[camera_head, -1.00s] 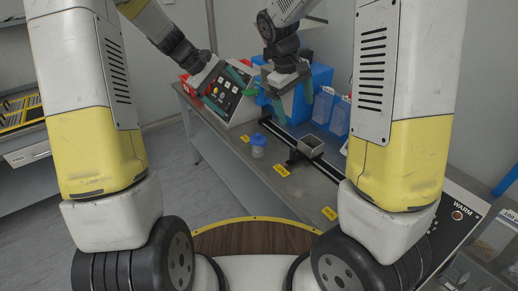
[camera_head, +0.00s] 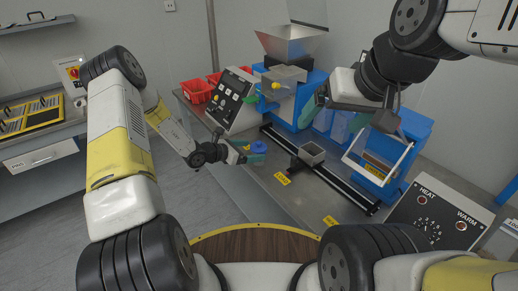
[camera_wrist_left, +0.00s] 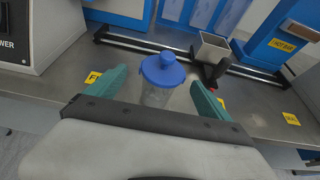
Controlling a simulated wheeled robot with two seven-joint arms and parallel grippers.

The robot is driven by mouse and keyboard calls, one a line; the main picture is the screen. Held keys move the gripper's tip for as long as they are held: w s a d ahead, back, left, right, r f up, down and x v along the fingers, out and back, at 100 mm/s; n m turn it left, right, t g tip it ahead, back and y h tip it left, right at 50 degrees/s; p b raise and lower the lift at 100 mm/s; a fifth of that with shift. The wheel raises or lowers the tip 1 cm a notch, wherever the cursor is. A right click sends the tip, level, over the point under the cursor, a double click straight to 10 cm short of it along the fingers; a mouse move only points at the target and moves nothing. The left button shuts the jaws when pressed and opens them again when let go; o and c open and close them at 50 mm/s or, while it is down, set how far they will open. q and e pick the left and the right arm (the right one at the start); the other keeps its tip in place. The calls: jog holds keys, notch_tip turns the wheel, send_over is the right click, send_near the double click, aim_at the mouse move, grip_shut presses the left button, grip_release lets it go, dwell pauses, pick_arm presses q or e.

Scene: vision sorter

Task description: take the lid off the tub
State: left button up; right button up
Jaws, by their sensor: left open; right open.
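The clear tub (camera_wrist_left: 155,97) stands upright on the grey bench with its round blue lid (camera_wrist_left: 162,68) and knob on top. In the head view the blue lid (camera_head: 258,146) shows at the bench's front edge. My left gripper (camera_wrist_left: 160,80) is open, with one green finger on each side of the tub in the wrist view and a gap to the lid. In the head view my left gripper (camera_head: 239,154) is low, just left of the tub. My right gripper (camera_head: 347,115) is open and empty, raised above the bench to the right.
A small grey square cup (camera_head: 312,153) sits at a dark rail (camera_head: 340,183) right of the tub. Behind are a slanted control panel (camera_head: 231,98), red bins (camera_head: 197,91) and a blue machine with a hopper (camera_head: 293,45). A heater panel (camera_head: 436,215) is at right.

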aim_at(264, 145)
pick_arm(q)
jog(key=x, duration=0.7)
jog(key=shift+s+d+r, duration=0.1)
jog(key=c, duration=1.8)
jog(key=shift+r, duration=0.5)
jog(key=r, duration=0.2)
jog(key=shift+s+r, duration=0.35)
jog(key=shift+s, duration=0.05)
jog(key=s+r, duration=0.1)
jog(key=s, duration=1.4)
jog(key=shift+a, duration=0.25)
jog(key=shift+s+r, duration=0.1)
jog(key=shift+r, duration=0.05)
